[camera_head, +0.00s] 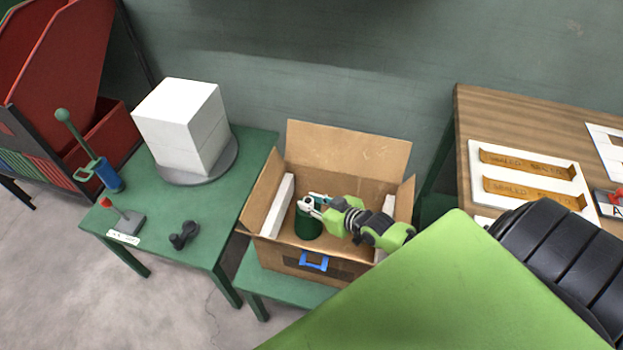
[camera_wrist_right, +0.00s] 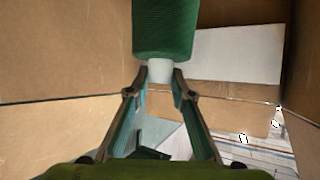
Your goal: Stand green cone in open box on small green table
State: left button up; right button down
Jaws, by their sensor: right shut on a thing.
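The green cone (camera_head: 308,226), a dark green wound package with a white end, is inside the open cardboard box (camera_head: 349,148). The box stands on the small green table (camera_head: 285,291). My right gripper (camera_head: 311,203) reaches into the box from the right and is shut on the cone's upper end. In the right wrist view the green cone (camera_wrist_right: 165,30) shows with its white end between the fingertips (camera_wrist_right: 160,72). Whether its base touches the box floor is hidden. My left gripper is not in view.
White panels (camera_head: 283,205) line the box sides. A blue handle (camera_head: 314,261) is on its front. A larger green table (camera_head: 215,215) at left carries a white block stack (camera_head: 182,125), a blue hand tool (camera_head: 105,173) and small parts. A wooden table (camera_head: 500,115) stands right.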

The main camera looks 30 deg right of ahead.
jog(key=shift+w+r, duration=0.1)
jog(key=shift+w, duration=0.05)
jog(key=c, duration=1.8)
grip_release()
jog(key=shift+f, duration=0.2)
jog(key=shift+o, duration=0.2)
jog(key=shift+r, duration=0.25)
jog(key=shift+s, duration=0.5)
jog(key=v, duration=0.6)
jog(key=shift+s+r+p, duration=0.25)
jog(key=shift+p, duration=0.2)
jog(key=shift+d, duration=0.1)
